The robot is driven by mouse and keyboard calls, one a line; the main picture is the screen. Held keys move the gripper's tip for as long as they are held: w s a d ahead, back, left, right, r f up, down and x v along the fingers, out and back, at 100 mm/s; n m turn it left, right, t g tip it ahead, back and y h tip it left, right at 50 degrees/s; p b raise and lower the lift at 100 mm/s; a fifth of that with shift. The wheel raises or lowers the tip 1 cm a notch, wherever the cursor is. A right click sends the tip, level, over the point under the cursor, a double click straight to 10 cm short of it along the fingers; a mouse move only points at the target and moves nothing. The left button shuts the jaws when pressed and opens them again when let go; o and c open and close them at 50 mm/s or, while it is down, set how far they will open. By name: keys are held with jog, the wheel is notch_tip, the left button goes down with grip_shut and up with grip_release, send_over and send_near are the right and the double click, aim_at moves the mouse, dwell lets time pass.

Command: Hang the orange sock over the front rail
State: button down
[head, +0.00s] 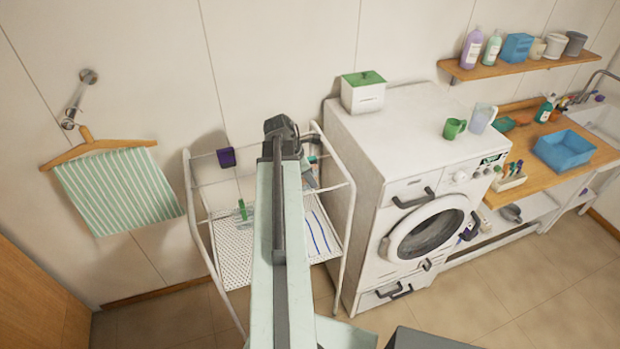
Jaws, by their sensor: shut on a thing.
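The orange sock does not show in the head view. My arm reaches forward over a white wire-frame cart (187,178), and its dark end joint is above the cart's back part. My gripper and its fingertips are hidden behind the arm, so what it holds cannot be seen. The cart's top rails are thin white tubes. My arm covers the middle of the cart, and I cannot make out the whole front rail.
A purple container (226,157) is at the cart's back rail, with a green-handled brush (242,210) below. A striped towel (118,190) hangs on the wall at left. A washing machine (362,180) stands close on the right. Tiled floor lies in front.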

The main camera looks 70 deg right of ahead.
notch_tip(320, 180, down, 11)
jog(key=b, duration=1)
jog(key=shift+b, duration=0.35)
jog(key=c, duration=1.2)
grip_release()
jog(key=shift+r, duration=0.1)
